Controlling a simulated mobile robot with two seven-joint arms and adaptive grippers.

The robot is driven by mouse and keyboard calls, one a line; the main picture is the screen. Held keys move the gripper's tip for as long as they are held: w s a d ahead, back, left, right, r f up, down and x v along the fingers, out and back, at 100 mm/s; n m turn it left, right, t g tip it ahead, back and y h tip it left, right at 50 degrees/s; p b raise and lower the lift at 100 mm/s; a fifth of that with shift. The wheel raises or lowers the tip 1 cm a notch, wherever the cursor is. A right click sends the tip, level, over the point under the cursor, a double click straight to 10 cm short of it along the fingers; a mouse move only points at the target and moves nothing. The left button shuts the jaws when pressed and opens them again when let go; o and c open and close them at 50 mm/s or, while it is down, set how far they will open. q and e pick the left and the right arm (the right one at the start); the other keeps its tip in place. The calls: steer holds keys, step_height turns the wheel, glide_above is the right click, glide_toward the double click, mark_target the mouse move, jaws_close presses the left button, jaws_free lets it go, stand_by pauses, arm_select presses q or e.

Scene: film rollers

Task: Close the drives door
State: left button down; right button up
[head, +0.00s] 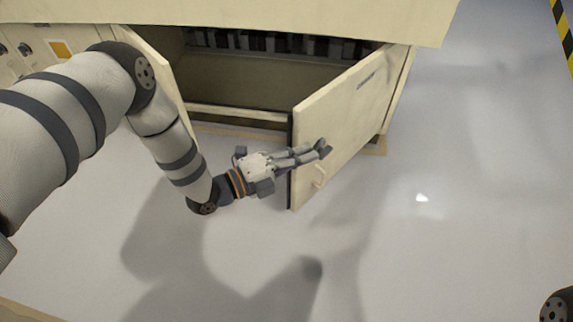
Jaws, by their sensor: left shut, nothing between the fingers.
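The drives door (352,112) is a cream panel on the right side of the cabinet opening. A second cream panel (153,62) stands open at the left of the opening. My left gripper (322,149) is shut and empty. My right gripper is not in view; a dark piece of my right arm shows at the bottom right corner.
The cabinet (270,12) is cream, with a dark interior (240,75) holding a row of dark parts along the back. Round knobs and an orange label (61,49) are at the left. The grey floor (460,200) is clear to the right, with yellow-black striping (562,30) at the far right.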

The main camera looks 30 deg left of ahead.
mark_target(299, 143)
arm_select(q)
steer(key=w+a, duration=0.1)
steer(key=w+a+b, duration=0.1)
steer(key=w, duration=0.1)
steer(key=shift+a, duration=0.15)
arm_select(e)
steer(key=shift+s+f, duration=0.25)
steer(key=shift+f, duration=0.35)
